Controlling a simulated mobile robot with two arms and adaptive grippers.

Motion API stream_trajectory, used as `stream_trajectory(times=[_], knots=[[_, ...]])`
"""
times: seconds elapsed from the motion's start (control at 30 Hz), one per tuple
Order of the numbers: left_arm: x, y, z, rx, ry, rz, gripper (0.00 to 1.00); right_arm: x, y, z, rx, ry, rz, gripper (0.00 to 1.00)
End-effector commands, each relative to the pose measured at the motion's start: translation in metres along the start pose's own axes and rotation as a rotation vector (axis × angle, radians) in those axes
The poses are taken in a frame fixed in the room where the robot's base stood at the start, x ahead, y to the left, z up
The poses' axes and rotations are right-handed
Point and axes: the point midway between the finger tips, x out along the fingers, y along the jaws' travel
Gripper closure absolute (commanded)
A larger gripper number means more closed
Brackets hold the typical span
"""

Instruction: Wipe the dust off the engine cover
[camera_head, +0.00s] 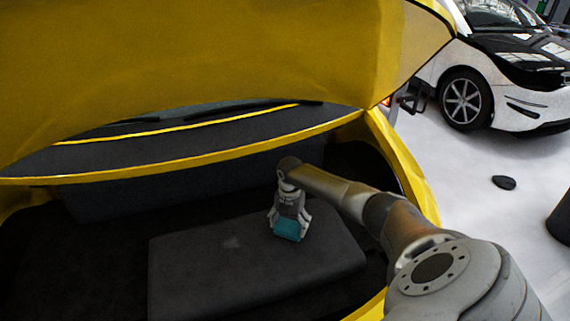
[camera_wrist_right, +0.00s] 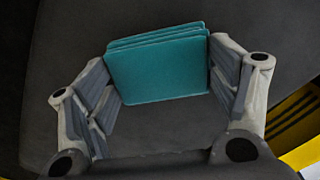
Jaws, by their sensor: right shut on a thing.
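The engine cover (camera_head: 190,275) is a dark grey raised panel inside the open front of the yellow car. A faint light patch of dust (camera_head: 231,243) shows on it, left of my right gripper. My right gripper (camera_head: 289,226) is shut on a teal cloth or pad (camera_head: 288,231) over the right part of the cover. In the right wrist view the folded-looking teal pad (camera_wrist_right: 158,70) sits between the two fingers, against the dark cover surface (camera_wrist_right: 270,30). I cannot tell whether the pad touches the cover. My left gripper is not in view.
The raised yellow hood (camera_head: 200,60) hangs over the back of the bay. The yellow body edge (camera_head: 405,165) bounds the bay on the right, close to my right arm. A white car (camera_head: 530,95) and a small black object (camera_head: 504,182) are on the pale floor beyond.

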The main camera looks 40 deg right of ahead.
Motion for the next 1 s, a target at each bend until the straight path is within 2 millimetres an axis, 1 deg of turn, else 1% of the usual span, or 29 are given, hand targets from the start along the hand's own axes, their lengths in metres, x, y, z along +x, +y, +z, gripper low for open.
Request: stream_trajectory(times=[0.17,0.27,0.8,0.9,1.0], knots=[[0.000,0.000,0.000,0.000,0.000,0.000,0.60,0.001,-0.001,0.000,0.000,0.000,-0.003,0.39],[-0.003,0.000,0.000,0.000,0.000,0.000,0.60,-0.003,-0.001,0.000,0.000,0.000,-0.003,0.39],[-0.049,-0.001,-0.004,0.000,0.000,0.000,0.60,-0.056,0.000,0.000,0.000,-0.001,-0.002,0.39],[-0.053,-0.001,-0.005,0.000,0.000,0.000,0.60,-0.061,0.000,0.000,0.000,0.000,-0.002,0.39],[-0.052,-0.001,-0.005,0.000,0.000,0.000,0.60,-0.060,0.000,0.000,0.000,0.000,-0.002,0.39]])
